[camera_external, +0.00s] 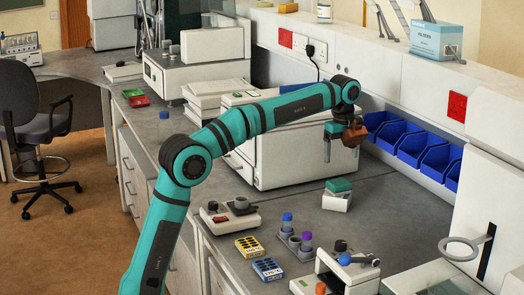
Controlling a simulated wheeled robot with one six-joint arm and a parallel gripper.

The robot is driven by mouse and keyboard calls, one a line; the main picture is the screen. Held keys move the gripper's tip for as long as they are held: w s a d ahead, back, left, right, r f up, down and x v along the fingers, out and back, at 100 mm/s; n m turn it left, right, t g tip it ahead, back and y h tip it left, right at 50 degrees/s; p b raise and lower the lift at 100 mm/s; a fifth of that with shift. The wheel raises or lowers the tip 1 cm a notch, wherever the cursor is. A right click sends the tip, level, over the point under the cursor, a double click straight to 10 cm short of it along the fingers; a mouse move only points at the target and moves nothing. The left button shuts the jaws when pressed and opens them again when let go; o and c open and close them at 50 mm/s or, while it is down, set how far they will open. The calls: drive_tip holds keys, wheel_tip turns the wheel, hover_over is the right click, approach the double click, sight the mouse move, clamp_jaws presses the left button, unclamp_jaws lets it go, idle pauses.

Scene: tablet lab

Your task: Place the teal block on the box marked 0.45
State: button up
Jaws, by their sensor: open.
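The teal block (338,185) rests on top of a small white box (336,203) on the grey bench. Any marking on this box is too small to read, so I cannot tell whether it is the one marked 0.45. My gripper (327,160) points down, open and empty, above and slightly left of the teal block, with a clear gap between them. The fingers are small in view and partly overlap each other.
Blue bins (412,145) line the wall behind. A large white instrument (300,160) stands behind and left. In front are a small device (228,216), a yellow box (249,247), a blue box (267,270) and a vial holder (295,243). Bench right of the white box is clear.

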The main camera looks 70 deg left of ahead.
drive_tip(key=shift+r, duration=0.55)
drive_tip(key=s+d+r+n+t, duration=0.2)
drive_tip(key=s+n+t, duration=0.1)
drive_tip(key=s, duration=0.4)
drive_tip(key=s+d+r+n+t, duration=0.2)
drive_tip(key=s+r+n+t, duration=0.1)
drive_tip(key=s, duration=0.4)
drive_tip(key=s+d+r+n+t, duration=0.2)
drive_tip(key=s+d+n+t, duration=0.1)
drive_tip(key=s, duration=0.5)
drive_tip(key=s+d+f+n+t, duration=0.1)
drive_tip(key=s+f+n+t, duration=0.2)
drive_tip(key=s, duration=0.8)
drive_tip(key=s+d+f+n+t, duration=0.2)
drive_tip(key=s+n+t, duration=0.3)
drive_tip(key=s, duration=0.7)
drive_tip(key=shift+f+n, duration=0.4)
drive_tip(key=shift+n, duration=0.1)
